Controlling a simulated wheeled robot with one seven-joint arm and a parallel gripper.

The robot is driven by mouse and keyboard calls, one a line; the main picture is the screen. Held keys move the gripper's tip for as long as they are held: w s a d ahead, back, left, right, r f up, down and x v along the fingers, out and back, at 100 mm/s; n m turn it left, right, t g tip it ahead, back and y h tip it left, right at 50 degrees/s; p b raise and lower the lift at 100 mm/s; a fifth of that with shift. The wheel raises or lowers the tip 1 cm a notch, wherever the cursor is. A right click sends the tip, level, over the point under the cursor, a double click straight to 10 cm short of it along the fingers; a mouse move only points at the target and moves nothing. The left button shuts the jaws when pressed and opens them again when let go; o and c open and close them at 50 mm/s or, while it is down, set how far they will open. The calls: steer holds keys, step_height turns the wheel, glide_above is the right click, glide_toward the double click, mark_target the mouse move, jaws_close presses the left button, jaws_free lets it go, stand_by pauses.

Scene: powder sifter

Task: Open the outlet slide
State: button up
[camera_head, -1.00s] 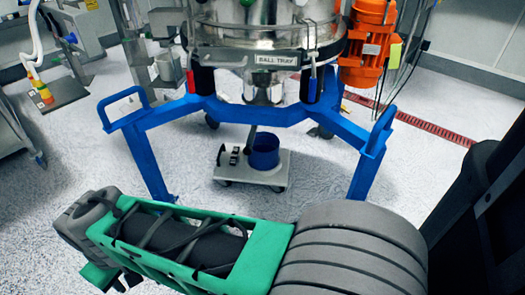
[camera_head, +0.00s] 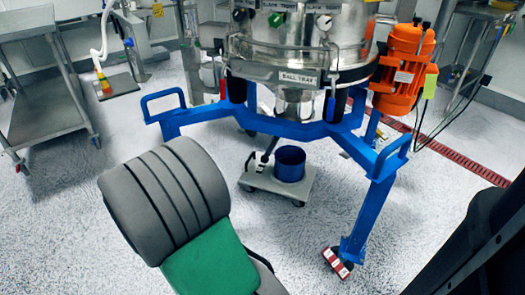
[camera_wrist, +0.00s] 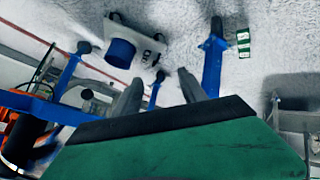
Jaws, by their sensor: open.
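The powder sifter's steel body (camera_head: 300,55) stands in a blue frame (camera_head: 285,128) in the head view. Its outlet spout (camera_head: 294,103) hangs under the "BALL TRAY" label, above a blue bucket (camera_head: 290,165). I cannot make out the outlet slide clearly. My gripper (camera_wrist: 160,77) shows in the wrist view, its two grey fingers apart with nothing between them. It is out of sight in the head view, where only my green and grey arm shows. In the wrist view, the bucket (camera_wrist: 120,52) appears upper left, apart from the fingers.
The bucket stands on a low wheeled trolley (camera_head: 260,184) under the frame. An orange motor (camera_head: 403,68) is at the right. The frame's right leg (camera_head: 368,220) comes down near my arm. A steel cart (camera_head: 45,130) stands at the left. Open floor lies between.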

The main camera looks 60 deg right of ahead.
steer(key=s+d+m+g+h, duration=0.15)
steer(key=s+d+h, duration=0.35)
steer(key=d, duration=0.6)
steer(key=n+h+p, duration=0.2)
steer(key=n+h, duration=0.1)
glide_toward(267, 154)
steer(key=shift+w+d+f, duration=0.1)
steer(key=shift+d+f, duration=0.25)
steer(key=shift+d, duration=0.25)
steer(key=shift+w+d+f, duration=0.1)
steer(key=shift+d+f, duration=0.25)
steer(key=shift+d, duration=0.25)
steer(key=shift+s+d+n+t+h, duration=0.25)
steer(key=shift+s+n+t+h, duration=0.1)
steer(key=shift+n+h, duration=0.1)
steer(key=shift+d, duration=0.2)
steer(key=d, duration=0.2)
steer(key=d+b, duration=0.1)
steer(key=d, duration=0.4)
steer(key=shift+w+d, duration=0.2)
steer(key=shift+w, duration=0.2)
jaws_close()
